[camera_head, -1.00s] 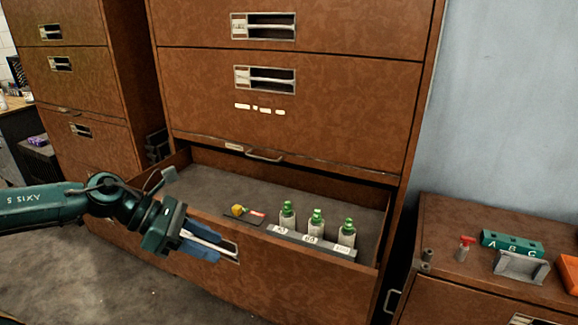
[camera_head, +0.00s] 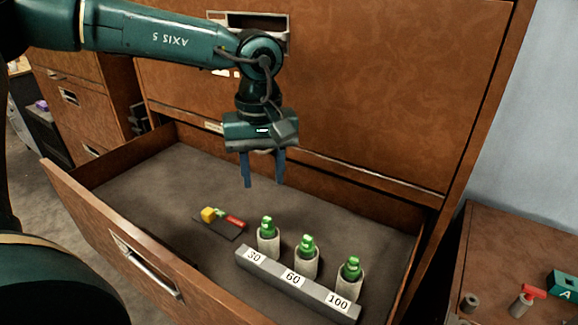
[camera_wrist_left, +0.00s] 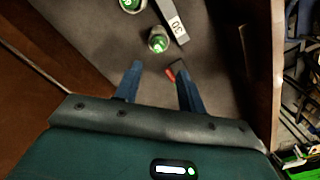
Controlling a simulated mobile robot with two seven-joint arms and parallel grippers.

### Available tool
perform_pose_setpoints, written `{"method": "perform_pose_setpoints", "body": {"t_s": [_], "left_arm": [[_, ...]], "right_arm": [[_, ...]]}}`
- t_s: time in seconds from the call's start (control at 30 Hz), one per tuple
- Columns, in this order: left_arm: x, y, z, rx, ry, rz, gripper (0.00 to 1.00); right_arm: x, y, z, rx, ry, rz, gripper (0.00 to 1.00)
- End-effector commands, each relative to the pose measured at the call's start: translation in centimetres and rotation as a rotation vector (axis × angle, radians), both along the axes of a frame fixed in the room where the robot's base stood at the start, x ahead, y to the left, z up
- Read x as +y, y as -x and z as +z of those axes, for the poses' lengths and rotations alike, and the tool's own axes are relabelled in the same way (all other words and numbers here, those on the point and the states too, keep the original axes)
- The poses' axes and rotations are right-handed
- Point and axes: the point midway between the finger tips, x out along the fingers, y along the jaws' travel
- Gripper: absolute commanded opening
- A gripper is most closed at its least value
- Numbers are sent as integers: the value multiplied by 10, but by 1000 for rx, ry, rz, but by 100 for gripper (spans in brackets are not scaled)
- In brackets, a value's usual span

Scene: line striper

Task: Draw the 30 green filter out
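The 30 green filter (camera_head: 267,229) has a green top and stands upright in a pale cylinder behind the label 30 (camera_head: 255,257), inside the open drawer. The 60 filter (camera_head: 307,246) and the 100 filter (camera_head: 350,269) stand to its right in like cylinders. My left gripper (camera_head: 264,185) points down, open and empty, above the drawer behind the 30 filter and apart from it. In the left wrist view the 30 filter (camera_wrist_left: 158,40) shows beyond my open fingers (camera_wrist_left: 157,85). My right gripper is not in view.
A dark plate (camera_head: 219,227) with yellow, green and red pieces lies left of the filters. The drawer's front wall (camera_head: 100,215) and the cabinet face (camera_head: 390,90) bound the space. The drawer floor at left is clear. A side cabinet (camera_head: 510,245) holds small items.

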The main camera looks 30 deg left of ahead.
Motion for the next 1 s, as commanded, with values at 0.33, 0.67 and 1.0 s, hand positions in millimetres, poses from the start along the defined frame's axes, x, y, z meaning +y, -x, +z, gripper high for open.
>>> {"method": "perform_pose_setpoints", "body": {"t_s": [0.33,0.67,1.0], "left_arm": [[-1,0,-24,1,2,-1,40],[0,1,-64,2,1,1,40],[0,0,-99,-1,1,1,40]], "right_arm": [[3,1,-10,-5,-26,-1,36],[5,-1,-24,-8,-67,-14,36],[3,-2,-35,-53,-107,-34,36]]}}
